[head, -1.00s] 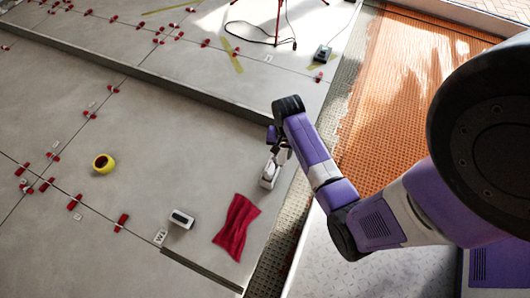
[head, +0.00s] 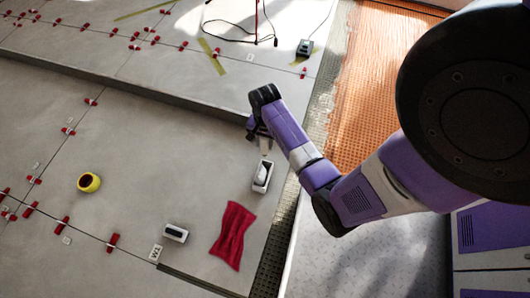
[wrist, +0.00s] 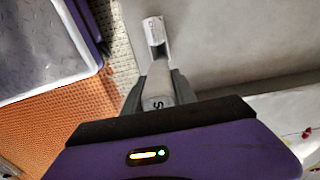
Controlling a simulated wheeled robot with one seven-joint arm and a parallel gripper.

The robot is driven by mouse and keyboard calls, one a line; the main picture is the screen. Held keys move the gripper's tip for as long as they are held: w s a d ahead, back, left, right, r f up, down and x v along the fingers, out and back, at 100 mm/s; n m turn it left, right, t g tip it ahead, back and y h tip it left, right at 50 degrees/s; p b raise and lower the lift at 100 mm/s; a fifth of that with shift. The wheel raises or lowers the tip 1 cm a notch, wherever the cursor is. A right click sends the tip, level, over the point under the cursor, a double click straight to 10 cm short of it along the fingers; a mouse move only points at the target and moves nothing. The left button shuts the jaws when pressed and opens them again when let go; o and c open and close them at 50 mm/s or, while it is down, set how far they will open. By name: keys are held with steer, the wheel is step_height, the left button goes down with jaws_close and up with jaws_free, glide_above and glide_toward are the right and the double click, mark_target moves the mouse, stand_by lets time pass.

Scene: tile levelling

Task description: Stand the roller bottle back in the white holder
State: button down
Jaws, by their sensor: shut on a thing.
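The roller bottle (wrist: 160,84), pale with a dark letter on it, is between the fingers of my gripper (wrist: 158,92) in the wrist view. My gripper is shut on it. The white holder (wrist: 152,28) lies beyond the bottle's far end in that view. In the head view the white holder (head: 264,187), with a dark opening, stands on the grey tile near its right edge. My gripper (head: 264,143) is just above it in the picture. A pale shape shows at the opening; I cannot tell whether the bottle's end is inside or above it.
A red cloth (head: 232,235) lies just below the holder. A white box with a dark top (head: 175,233) and a yellow tape roll (head: 88,182) lie further left. Red clips (head: 113,243) line the tile joints. Orange matting (head: 365,90) lies to the right.

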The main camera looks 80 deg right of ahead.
step_height(320, 180, down, 19)
steer(key=b, duration=0.8)
steer(key=shift+b, duration=0.3)
steer(key=c, duration=1)
jaws_free()
steer(key=shift+r, duration=0.1)
